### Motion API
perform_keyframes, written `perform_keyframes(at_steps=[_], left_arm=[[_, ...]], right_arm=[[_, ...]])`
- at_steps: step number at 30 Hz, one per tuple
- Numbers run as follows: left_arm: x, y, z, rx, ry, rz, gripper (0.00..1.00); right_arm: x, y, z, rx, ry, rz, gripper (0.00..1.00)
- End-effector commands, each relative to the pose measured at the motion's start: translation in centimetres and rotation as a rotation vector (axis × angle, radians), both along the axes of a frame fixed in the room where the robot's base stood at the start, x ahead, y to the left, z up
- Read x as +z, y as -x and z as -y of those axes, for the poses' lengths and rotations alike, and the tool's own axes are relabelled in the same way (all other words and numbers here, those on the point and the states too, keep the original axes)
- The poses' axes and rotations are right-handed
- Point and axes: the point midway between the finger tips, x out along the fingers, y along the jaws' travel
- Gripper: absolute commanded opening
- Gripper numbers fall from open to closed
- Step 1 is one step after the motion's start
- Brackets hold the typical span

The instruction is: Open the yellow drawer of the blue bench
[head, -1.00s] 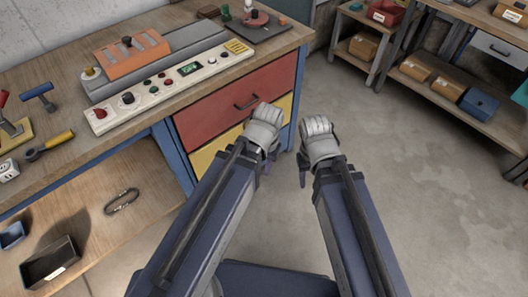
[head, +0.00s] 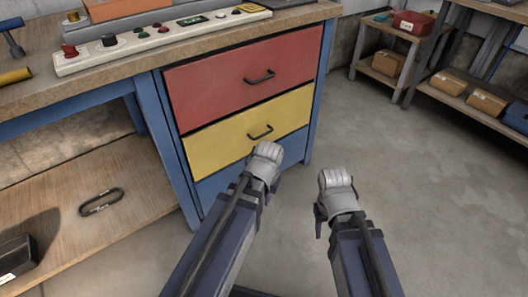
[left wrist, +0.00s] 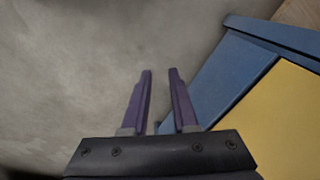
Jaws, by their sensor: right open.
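The yellow drawer (head: 222,143) is shut in the blue bench (head: 163,130), between a red drawer above and a blue panel below. My left gripper (head: 264,170) appears just below that handle, overlapping the drawer's lower edge. In the left wrist view its two purple fingers (left wrist: 160,74) are apart with nothing between them, pointing at grey floor. The yellow front (left wrist: 285,115) lies to their right there. My right gripper (head: 336,200) is open, right of the bench over the floor; its fingers are mostly hidden.
The red drawer (head: 240,73) is shut. A control panel (head: 160,38) lies on the worktop. A wooden lower shelf (head: 70,190) with a carabiner (head: 101,202) is at the left. Shelving (head: 470,110) with boxes stands at the right. Floor (head: 420,190) before the bench is clear.

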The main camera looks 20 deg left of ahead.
Motion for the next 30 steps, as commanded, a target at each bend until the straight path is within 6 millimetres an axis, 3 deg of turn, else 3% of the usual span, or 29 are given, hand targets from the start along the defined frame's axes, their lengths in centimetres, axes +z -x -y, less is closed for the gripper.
perform_keyframes(at_steps=[1, 3, 8, 12, 14, 17, 21, 25, 30], left_arm=[[-3.5, -0.7, -0.5, 0.002, -0.017, 0.008, 0.27], [-5.7, -1.5, -1.3, 0.002, -0.047, 0.023, 0.27], [-10.1, -4.4, -3.3, -0.017, -0.162, 0.068, 0.27], [-12.4, -9.0, -5.4, -0.075, -0.356, 0.137, 0.27], [-11.9, -11.8, -6.1, -0.121, -0.475, 0.179, 0.27], [-9.5, -15.9, -6.3, -0.2, -0.666, 0.245, 0.27], [-5.3, -20.8, -5.1, -0.309, -0.904, 0.331, 0.27], [-1.9, -23.9, -3.3, -0.387, -1.071, 0.391, 0.27], [0.3, -25.5, -1.8, -0.436, -1.177, 0.429, 0.27]], right_arm=[[-3.5, 0.0, 0.0, 0.0, 0.0, 0.0, 0.5], [-5.8, 0.0, 0.0, 0.0, 0.0, 0.001, 0.5], [-10.9, 0.0, 0.0, 0.0, 0.001, 0.001, 0.5], [-14.9, 0.0, 0.0, 0.0, 0.0, 0.002, 0.5], [-15.9, -0.1, 0.0, 0.0, 0.0, 0.002, 0.5], [-16.4, -0.1, 0.0, 0.0, 0.0, 0.002, 0.5], [-16.6, -0.1, 0.0, 0.0, 0.0, 0.002, 0.5], [-16.6, -0.1, 0.0, 0.0, 0.0, 0.002, 0.5], [-16.6, -0.1, 0.0, 0.0, 0.0, 0.002, 0.5]])
